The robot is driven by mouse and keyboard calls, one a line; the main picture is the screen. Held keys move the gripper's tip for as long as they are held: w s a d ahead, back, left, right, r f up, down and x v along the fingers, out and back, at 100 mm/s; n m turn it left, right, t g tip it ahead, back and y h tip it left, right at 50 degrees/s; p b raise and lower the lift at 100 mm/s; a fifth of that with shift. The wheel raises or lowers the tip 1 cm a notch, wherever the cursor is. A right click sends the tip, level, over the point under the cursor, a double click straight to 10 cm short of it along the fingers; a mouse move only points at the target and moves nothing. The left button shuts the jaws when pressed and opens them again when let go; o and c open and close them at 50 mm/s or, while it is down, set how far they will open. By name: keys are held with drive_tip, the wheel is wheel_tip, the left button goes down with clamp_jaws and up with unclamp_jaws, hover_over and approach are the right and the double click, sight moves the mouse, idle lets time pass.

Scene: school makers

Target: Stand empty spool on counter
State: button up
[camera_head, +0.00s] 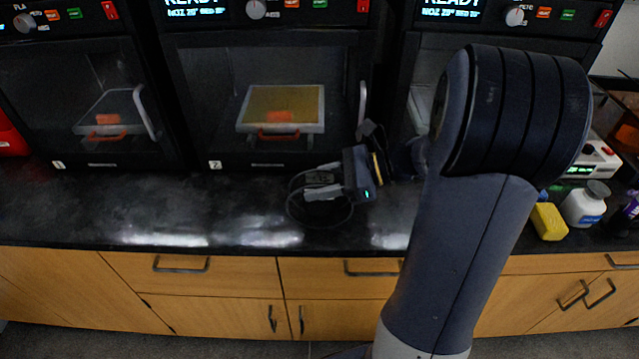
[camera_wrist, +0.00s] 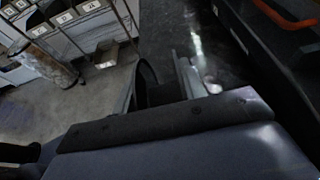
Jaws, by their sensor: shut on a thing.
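My gripper (camera_head: 319,186) is above the black counter (camera_head: 225,195), in front of the middle printer in the head view. Its two grey fingers are shut on the dark empty spool (camera_head: 298,218), whose round rim shows as a thin ring around and below the fingertips. In the wrist view the spool (camera_wrist: 147,76) appears as a dark edge between the fingers, mostly hidden by my gripper's housing. The spool is dark against the dark counter, so I cannot tell whether it touches the surface.
Three printers line the back of the counter; the middle one (camera_head: 265,150) has a yellowish plate inside. The counter left of the spool is clear. A yellow block (camera_head: 548,222) and a white bottle (camera_head: 584,206) stand at the right. Wooden drawers (camera_head: 190,275) lie below the front edge.

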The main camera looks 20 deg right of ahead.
drive_tip(key=o, duration=1.2)
drive_tip(key=shift+f, duration=0.1)
drive_tip(key=shift+o, duration=0.2)
drive_tip(key=shift+d+r, duration=0.2)
drive_tip(key=shift+r, duration=0.05)
drive_tip(key=p+v, duration=0.1)
drive_tip(key=v, duration=1)
drive_tip(key=shift+d+r, duration=0.15)
drive_tip(key=shift+d, duration=0.05)
drive_tip(key=shift+s, duration=0.15)
